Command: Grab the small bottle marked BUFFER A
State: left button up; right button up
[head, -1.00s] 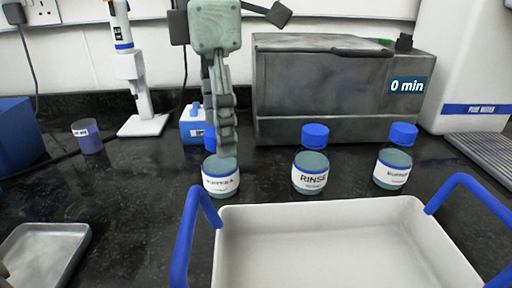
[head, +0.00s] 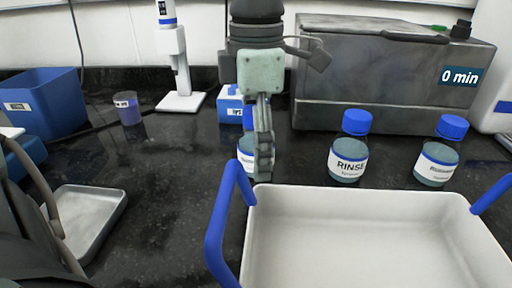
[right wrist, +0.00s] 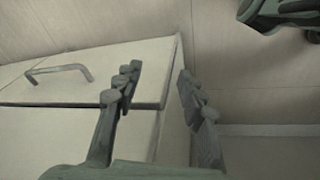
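A small bottle with a blue cap (head: 248,119) and white label stands at the left of the bottle row, behind the tray's left handle. Its label is mostly hidden now; in the earlier head frame it seems to read BUFFER A. My left gripper (head: 264,172) points down, its fingers overlapping the bottle's right side. They show edge-on, so I cannot tell whether they are open or touch it. My right gripper (right wrist: 161,92) is open and empty in the right wrist view, low by a pale cabinet, outside the head view.
A RINSE bottle (head: 348,158) and a third blue-capped bottle (head: 437,160) stand to the right. A white tray (head: 350,202) with blue handles (head: 219,228) is in front. A metal tray (head: 82,215) lies left. A grey water bath (head: 372,88) stands behind.

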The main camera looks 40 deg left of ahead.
pick_arm(q)
jog(key=c, duration=1.4)
jog(key=shift+r, duration=0.2)
